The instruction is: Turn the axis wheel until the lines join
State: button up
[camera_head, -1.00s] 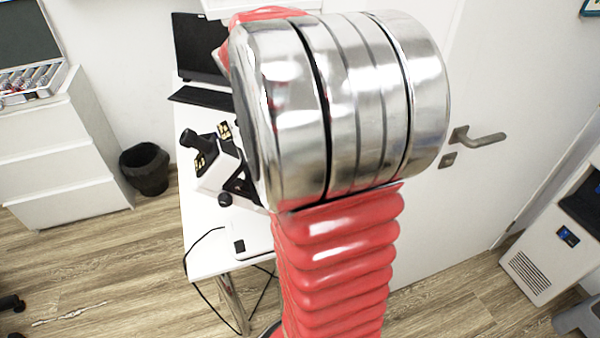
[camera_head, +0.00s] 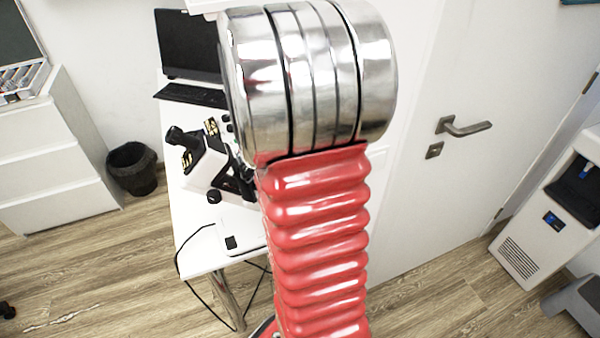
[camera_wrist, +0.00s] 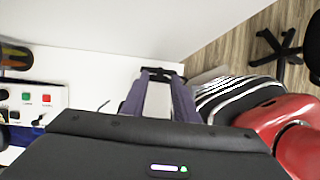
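A white and black instrument with an eyepiece (camera_head: 207,160) stands on the white table, partly hidden behind my arm in the head view. It has a small black knob (camera_head: 214,197) low on its side. I cannot tell which part is the axis wheel, and no lines can be made out. My gripper (camera_wrist: 158,78) shows in the wrist view as two purple-grey fingers set apart, with only white surface visible between them. It is hidden in the head view.
A white panel with coloured buttons (camera_wrist: 38,98) lies left in the wrist view. A dark screen (camera_head: 188,45) and keyboard (camera_head: 192,95) are on the table (camera_head: 200,225). A black bin (camera_head: 133,168), door handle (camera_head: 464,126) and water dispenser (camera_head: 550,215) stand around.

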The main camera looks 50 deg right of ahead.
jog(key=shift+x, duration=2.25)
jog(key=shift+c, duration=0.7)
grip_shut()
